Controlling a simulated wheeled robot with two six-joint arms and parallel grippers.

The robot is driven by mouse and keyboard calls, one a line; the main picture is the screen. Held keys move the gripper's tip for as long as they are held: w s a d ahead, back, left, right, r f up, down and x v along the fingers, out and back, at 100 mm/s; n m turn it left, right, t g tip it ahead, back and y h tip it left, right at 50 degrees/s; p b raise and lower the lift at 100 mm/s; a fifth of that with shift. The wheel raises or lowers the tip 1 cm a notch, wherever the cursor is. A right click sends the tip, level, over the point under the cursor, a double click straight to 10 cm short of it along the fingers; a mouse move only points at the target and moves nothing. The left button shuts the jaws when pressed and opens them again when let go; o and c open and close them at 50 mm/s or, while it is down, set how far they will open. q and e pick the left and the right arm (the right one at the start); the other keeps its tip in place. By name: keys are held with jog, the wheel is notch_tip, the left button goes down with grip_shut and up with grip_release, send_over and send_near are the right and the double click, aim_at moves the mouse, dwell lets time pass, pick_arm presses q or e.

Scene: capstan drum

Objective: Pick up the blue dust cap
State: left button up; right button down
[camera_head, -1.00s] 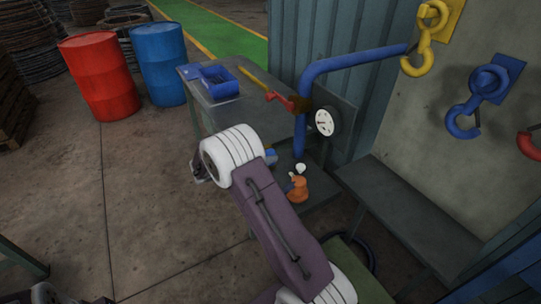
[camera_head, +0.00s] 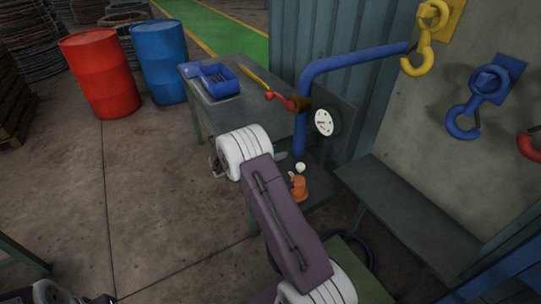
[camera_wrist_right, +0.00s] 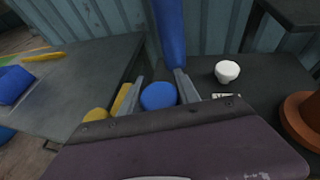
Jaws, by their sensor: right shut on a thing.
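The blue dust cap (camera_wrist_right: 158,97) is a round blue disc between the two grey fingers of my right gripper (camera_wrist_right: 158,86) in the right wrist view. The fingers are shut on it from both sides. The lower part of the cap is hidden behind my wrist.
A white knob-like piece (camera_wrist_right: 227,71) and an orange flanged piece (camera_wrist_right: 302,115) stand to the right. A blue pipe (camera_head: 350,61) and gauge (camera_head: 324,122) rise beside the workbench (camera_head: 258,112).

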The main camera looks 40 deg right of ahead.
notch_tip(320, 180, up, 10)
dwell(0.4)
